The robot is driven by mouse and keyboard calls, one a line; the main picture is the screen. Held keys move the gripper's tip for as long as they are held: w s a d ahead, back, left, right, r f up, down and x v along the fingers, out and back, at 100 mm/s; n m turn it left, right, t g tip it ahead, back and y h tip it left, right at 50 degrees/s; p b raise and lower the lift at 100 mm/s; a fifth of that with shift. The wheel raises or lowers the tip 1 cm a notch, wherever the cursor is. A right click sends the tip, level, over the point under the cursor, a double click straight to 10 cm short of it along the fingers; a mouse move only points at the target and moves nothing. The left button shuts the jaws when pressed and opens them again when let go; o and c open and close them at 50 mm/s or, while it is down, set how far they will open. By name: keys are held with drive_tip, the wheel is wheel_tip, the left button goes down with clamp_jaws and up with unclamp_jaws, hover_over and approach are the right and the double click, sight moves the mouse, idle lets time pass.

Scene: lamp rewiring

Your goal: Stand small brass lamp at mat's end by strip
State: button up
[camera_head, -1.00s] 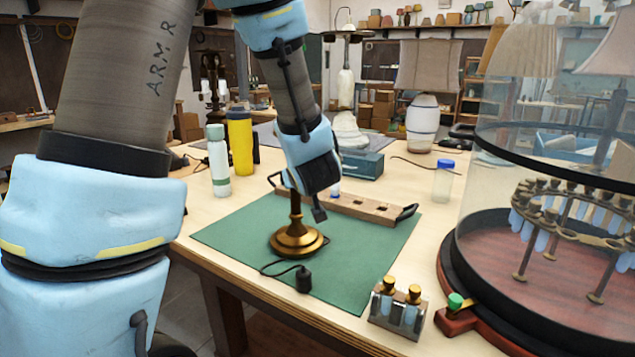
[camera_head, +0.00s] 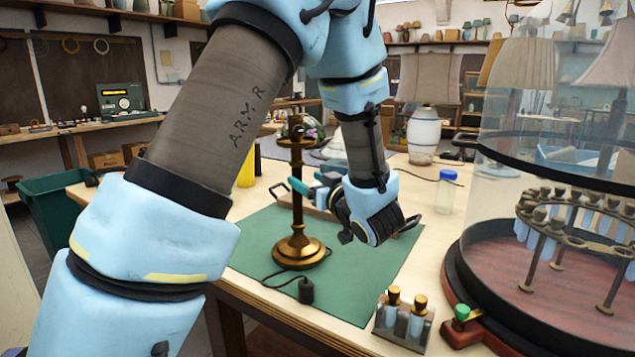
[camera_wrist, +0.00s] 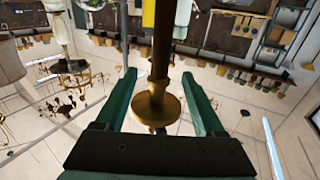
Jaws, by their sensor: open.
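The small brass lamp (camera_head: 298,245) stands upright on the green mat (camera_head: 350,285), toward its left side, with its round base flat and its dark cord and plug (camera_head: 306,290) lying in front. My gripper (camera_head: 303,186) reaches in from the right at about mid-stem height. In the wrist view, the open green fingers (camera_wrist: 158,76) lie on either side of the lamp's stem (camera_wrist: 161,45), with a brass collar near the palm. I cannot tell whether they touch it. The wooden strip (camera_head: 319,213) at the mat's back edge is mostly hidden behind my wrist.
A small rack with brass-topped vials (camera_head: 403,322) stands at the mat's front right corner. A large glass dome on a dark red base (camera_head: 480,285) fills the right. A blue-capped jar (camera_head: 446,192) stands behind. The mat's middle front is clear.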

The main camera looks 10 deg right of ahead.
sight(300, 175)
drive_tip(key=shift+p+x, duration=0.7)
drive_tip(key=shift+x, duration=2.25)
drive_tip(key=shift+f, duration=0.1)
clamp_jaws()
drive_tip(key=c, duration=0.7)
unclamp_jaws()
clamp_jaws()
